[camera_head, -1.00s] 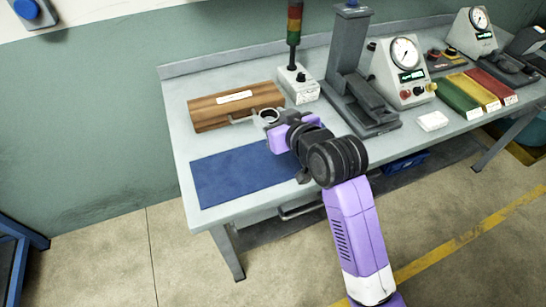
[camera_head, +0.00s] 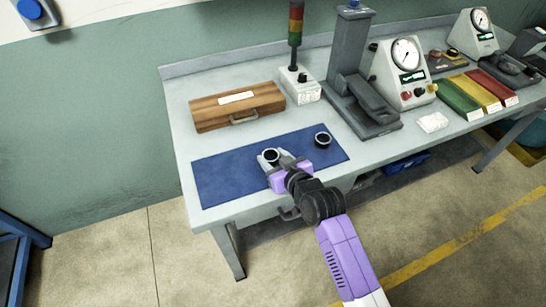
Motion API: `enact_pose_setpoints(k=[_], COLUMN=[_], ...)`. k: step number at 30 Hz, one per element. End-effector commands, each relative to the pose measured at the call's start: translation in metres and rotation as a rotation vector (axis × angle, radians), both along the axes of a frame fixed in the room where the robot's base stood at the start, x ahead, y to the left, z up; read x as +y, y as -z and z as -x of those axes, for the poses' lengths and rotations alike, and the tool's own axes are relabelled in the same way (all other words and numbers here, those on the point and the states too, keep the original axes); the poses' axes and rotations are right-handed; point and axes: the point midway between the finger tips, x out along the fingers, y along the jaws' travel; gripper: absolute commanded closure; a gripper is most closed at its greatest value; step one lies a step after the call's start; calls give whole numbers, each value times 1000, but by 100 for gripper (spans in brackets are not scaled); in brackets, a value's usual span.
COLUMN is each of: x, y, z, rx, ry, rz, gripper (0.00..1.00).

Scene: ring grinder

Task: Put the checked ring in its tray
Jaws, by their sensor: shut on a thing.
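My gripper (camera_head: 277,160) is shut on a small round ring (camera_head: 270,155) with a dark opening, over the blue mat (camera_head: 225,178) at the front left of the bench. I cannot tell whether the ring touches the mat. A second dark ring (camera_head: 322,139) lies on the right part of the mat, apart from my gripper. Green (camera_head: 457,98), yellow (camera_head: 479,90) and red (camera_head: 498,84) trays with white labels stand side by side at the right. Which one belongs to the checked ring cannot be read.
A closed wooden case (camera_head: 237,105) lies behind the mat. A signal tower (camera_head: 297,50), a tall grey column machine (camera_head: 350,75) and a gauge box (camera_head: 400,75) stand between the mat and the trays. A small white block (camera_head: 432,122) lies near the bench's front edge.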

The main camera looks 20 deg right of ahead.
Motion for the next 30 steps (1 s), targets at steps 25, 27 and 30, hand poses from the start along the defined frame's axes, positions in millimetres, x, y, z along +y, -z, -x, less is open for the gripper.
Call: enact_pose_setpoints(k=[25,27,30], x=[0,0,-2], y=[-2,-2,-6], z=[0,4,17], rx=[-1,-1,-1], ry=[0,0,0], rz=[0,0,-1], gripper=[32,32,32])
